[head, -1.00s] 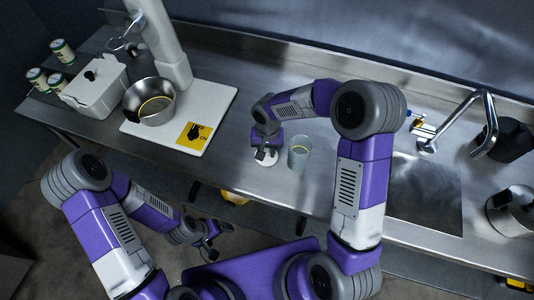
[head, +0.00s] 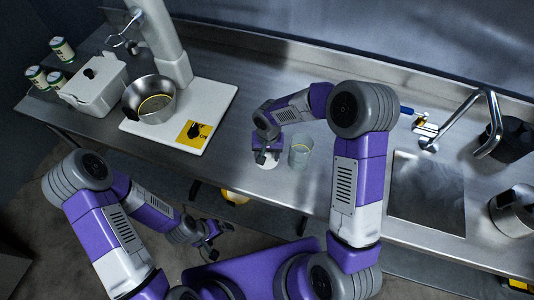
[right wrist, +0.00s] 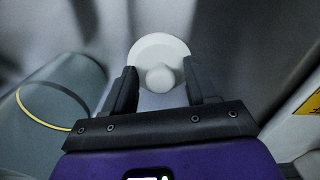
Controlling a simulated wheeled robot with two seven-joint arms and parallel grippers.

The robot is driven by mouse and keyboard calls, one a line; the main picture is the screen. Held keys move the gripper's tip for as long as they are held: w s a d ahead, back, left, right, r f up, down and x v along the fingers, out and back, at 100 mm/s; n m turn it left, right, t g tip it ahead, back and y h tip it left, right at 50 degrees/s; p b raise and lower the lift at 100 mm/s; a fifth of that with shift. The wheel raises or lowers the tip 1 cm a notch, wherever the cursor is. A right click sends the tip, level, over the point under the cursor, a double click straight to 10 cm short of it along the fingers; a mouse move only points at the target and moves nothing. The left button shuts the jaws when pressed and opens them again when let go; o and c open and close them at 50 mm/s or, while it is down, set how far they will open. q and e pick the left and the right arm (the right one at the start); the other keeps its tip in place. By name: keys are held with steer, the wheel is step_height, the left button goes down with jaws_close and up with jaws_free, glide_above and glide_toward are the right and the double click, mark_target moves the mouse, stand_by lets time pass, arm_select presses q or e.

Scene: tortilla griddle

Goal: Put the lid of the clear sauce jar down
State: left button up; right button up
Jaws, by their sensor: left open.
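The white round lid (head: 267,166) is at the counter's front, just left of the clear sauce jar (head: 300,153), and appears to rest on the counter. In the right wrist view the lid (right wrist: 158,48) shows its round knob between the fingers of my right gripper (right wrist: 162,88), with a gap on each side. My right gripper (head: 267,157) is open over the lid. The jar (right wrist: 62,100), with a yellow ring, stands close to the left finger in that view. My left gripper (head: 208,240) is open and empty, in front of the counter.
A white board (head: 222,105) holds a steel pot (head: 150,100) and a yellow label. A white lidded box (head: 95,88) and several cans stand at the left. The counter behind the jar is clear.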

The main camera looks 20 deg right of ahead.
mark_target(268, 155)
steer(key=shift+r, duration=0.1)
steer(key=shift+r+p, duration=0.2)
steer(key=shift+p, duration=0.15)
step_height(268, 155, up, 12)
steer(key=p, duration=0.1)
steer(key=shift+d+r, duration=0.15)
stand_by(0.4)
